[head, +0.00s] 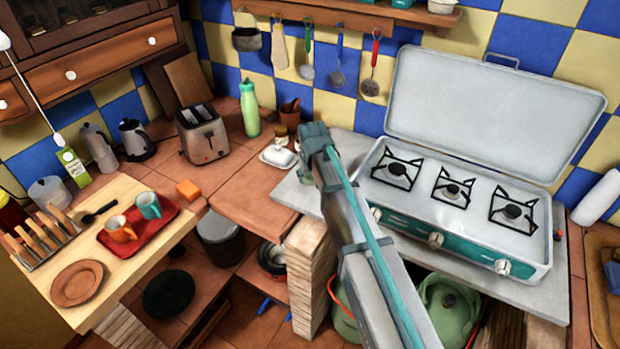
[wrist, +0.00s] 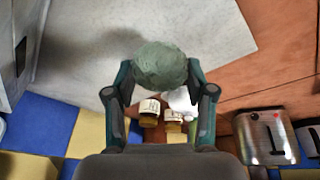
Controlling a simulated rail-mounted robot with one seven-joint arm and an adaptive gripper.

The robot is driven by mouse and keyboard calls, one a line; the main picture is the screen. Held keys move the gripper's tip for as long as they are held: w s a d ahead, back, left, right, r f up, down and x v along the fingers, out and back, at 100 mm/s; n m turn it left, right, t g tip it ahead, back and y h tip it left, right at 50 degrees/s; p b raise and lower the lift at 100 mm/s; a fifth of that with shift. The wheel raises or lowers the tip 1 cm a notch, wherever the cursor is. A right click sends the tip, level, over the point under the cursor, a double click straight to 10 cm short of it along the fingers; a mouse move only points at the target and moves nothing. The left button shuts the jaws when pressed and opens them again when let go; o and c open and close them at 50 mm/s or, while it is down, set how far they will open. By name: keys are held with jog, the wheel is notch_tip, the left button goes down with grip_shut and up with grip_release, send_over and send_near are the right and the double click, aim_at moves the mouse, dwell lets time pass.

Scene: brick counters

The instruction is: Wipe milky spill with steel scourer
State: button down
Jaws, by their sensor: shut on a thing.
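My gripper (head: 316,142) is over the left end of the grey stone slab (head: 345,148), left of the camping stove. In the wrist view my gripper (wrist: 161,77) is shut on a round grey-green scourer (wrist: 160,62), one finger on each side. I cannot tell whether the scourer touches the slab.
The stove (head: 455,210) with its raised lid stands to the right. An orange block (head: 188,190) lies farther left.

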jog(key=shift+r+p, duration=0.7)
jog(key=shift+r, duration=0.95)
